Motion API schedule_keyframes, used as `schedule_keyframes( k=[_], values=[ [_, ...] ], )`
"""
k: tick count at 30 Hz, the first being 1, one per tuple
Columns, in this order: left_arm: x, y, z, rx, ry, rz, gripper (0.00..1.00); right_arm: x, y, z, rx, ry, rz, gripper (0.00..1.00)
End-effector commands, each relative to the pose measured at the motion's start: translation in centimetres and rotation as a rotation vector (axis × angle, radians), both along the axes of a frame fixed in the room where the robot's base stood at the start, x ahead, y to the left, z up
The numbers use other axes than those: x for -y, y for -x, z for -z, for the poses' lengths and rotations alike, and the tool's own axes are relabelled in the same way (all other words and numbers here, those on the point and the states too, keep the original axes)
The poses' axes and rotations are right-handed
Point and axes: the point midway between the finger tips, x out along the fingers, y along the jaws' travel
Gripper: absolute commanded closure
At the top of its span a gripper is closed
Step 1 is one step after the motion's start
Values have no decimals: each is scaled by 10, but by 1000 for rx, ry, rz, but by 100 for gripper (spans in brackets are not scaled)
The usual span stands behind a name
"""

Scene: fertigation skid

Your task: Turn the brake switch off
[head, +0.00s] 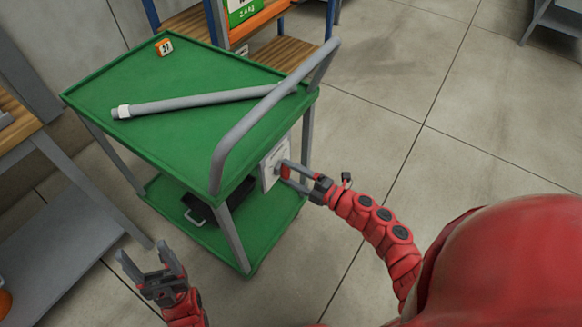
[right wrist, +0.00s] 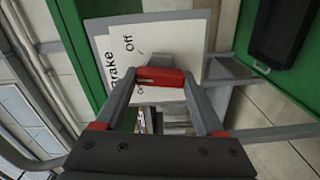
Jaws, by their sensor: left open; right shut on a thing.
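The brake switch has a white label plate (right wrist: 112,45) with the words "Brake" and "Off", on the end of the green cart (head: 190,75) below its handle. In the right wrist view, its red lever grip (right wrist: 160,77) lies across between my right fingers. My right gripper (head: 289,170) is shut on this red grip, which also shows in the head view (head: 285,172). Part of the label is hidden behind the lever and fingers, so I cannot tell the lever's setting for sure. My left gripper (head: 148,259) is open and empty, low in front of the cart's left side.
A grey pipe (head: 200,101) and a small orange-and-white block (head: 164,47) lie on the cart's top. The grey cart handle (head: 262,115) rises above the switch. A black case (head: 200,212) sits on the lower shelf. A workbench (head: 35,190) stands at left. Floor at right is clear.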

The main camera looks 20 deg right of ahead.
Motion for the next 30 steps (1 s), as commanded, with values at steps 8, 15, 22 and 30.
schedule_keyframes(
  k=[8,15,22,30],
  values=[
    [0,0,-32,0,0,0,31,0,0,-4,-161,-201,1,85],
    [0,0,-50,0,0,0,31,0,0,-3,-277,-352,1,85],
    [0,0,-60,0,0,0,31,1,0,-1,-352,-445,3,85],
    [0,0,-64,0,0,0,31,0,0,0,-390,-496,1,85]
  ],
)
